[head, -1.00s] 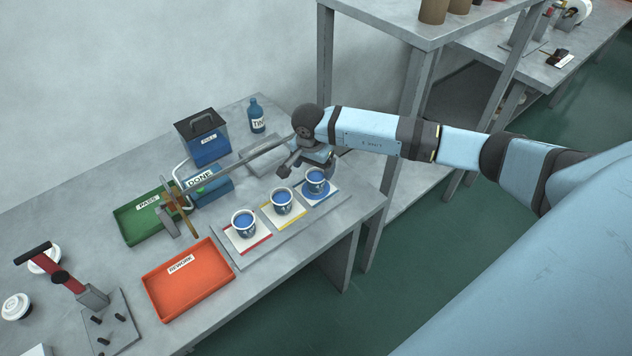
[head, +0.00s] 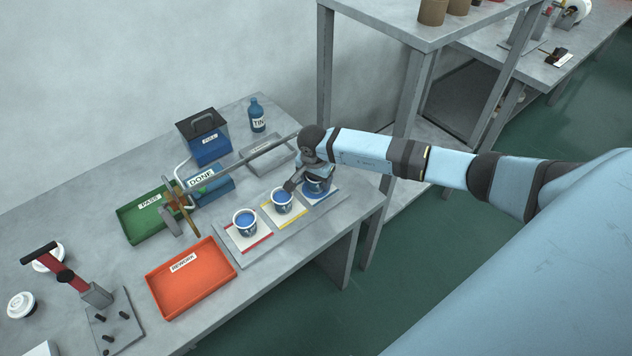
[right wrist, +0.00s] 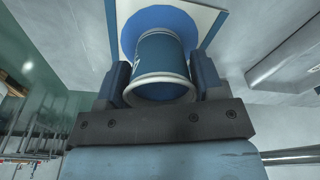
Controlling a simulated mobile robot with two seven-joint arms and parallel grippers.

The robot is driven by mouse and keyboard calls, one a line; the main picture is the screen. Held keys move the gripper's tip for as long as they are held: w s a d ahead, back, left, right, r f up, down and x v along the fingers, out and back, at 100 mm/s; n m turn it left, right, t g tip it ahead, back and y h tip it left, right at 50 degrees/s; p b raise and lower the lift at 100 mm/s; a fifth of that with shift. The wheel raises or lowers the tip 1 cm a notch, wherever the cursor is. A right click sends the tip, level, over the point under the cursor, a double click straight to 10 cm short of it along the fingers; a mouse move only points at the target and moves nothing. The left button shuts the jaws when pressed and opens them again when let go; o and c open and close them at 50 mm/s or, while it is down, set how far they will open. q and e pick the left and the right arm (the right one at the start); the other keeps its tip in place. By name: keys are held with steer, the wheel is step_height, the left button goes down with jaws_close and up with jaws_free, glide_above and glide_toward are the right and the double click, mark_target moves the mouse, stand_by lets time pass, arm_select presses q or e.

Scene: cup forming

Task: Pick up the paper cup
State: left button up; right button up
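A blue-and-white paper cup (head: 318,188) stands on the blue-marked pad (head: 325,196), the right one of three cups in the head view. My right gripper (head: 303,184) is down at this cup and partly covers it. In the right wrist view the cup (right wrist: 160,68) is between the two fingers (right wrist: 160,82), its white rim towards the camera and its far end on the blue disc (right wrist: 133,28). The fingers stand apart on either side of it, with thin gaps at most. Two like cups stand on the yellow-marked pad (head: 297,213) and the red-marked pad (head: 262,244). My left gripper is out of view.
A red REWORK tray (head: 200,292), a green PASS tray (head: 133,230) and a blue DONE tray (head: 222,186) lie left of the cups. A bottle (head: 257,115) and a dark-lidded blue box (head: 208,147) stand behind. A shelf post (head: 402,150) rises close to my right arm.

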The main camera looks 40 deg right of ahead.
steer(key=c, duration=0.4)
steer(key=shift+r, duration=0.1)
